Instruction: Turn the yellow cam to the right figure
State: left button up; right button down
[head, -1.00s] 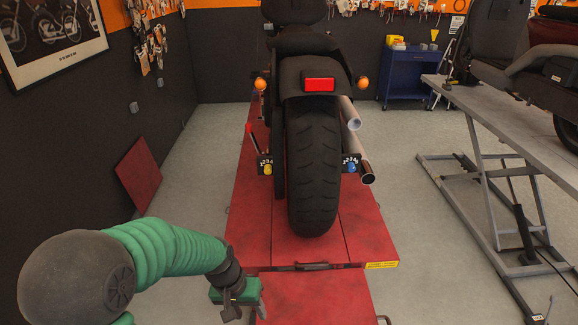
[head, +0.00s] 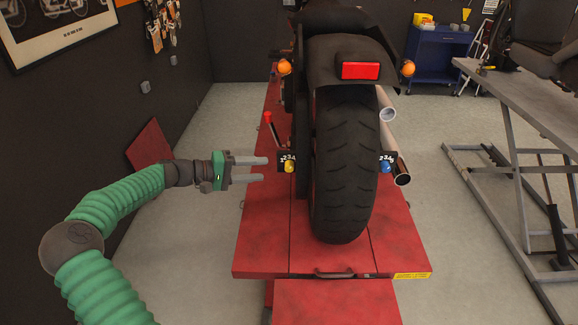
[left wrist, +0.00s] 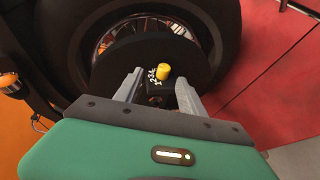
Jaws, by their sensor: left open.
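The yellow cam (head: 289,167) is a small knob on a black plate with white figures (head: 287,156), left of the motorcycle's rear tyre. In the left wrist view the yellow cam (left wrist: 163,71) sits between and beyond my fingertips, with white figures on its lower left. My left gripper (head: 266,169) is open and empty, its fingers pointing right at the cam with a small gap. It also shows in the left wrist view (left wrist: 158,88). The cam's exact pointing is too small to tell. My right gripper is not in view.
A blue cam (head: 385,167) with its own figure plate is right of the tyre (head: 343,170), near the exhaust pipes (head: 398,165). A red-tipped lever (head: 268,118) stands behind the yellow cam. The red lift (head: 262,245) lies beneath; grey floor is free at left.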

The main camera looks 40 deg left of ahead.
aim_at(287, 168)
pick_arm(q)
jog(key=x, duration=0.3)
jog(key=p+x, duration=0.1)
jog(key=x, duration=0.2)
jog(key=a+f+x, duration=0.1)
jog(key=x, duration=0.3)
jog(key=shift+w, duration=0.15)
jog(key=shift+r, duration=0.1)
jog(key=shift+c, duration=1.1)
jog(key=shift+a, duration=0.2)
jog(key=shift+c, duration=1.2)
jog(key=shift+a, duration=0.6)
grip_shut()
jog(key=shift+d, duration=0.3)
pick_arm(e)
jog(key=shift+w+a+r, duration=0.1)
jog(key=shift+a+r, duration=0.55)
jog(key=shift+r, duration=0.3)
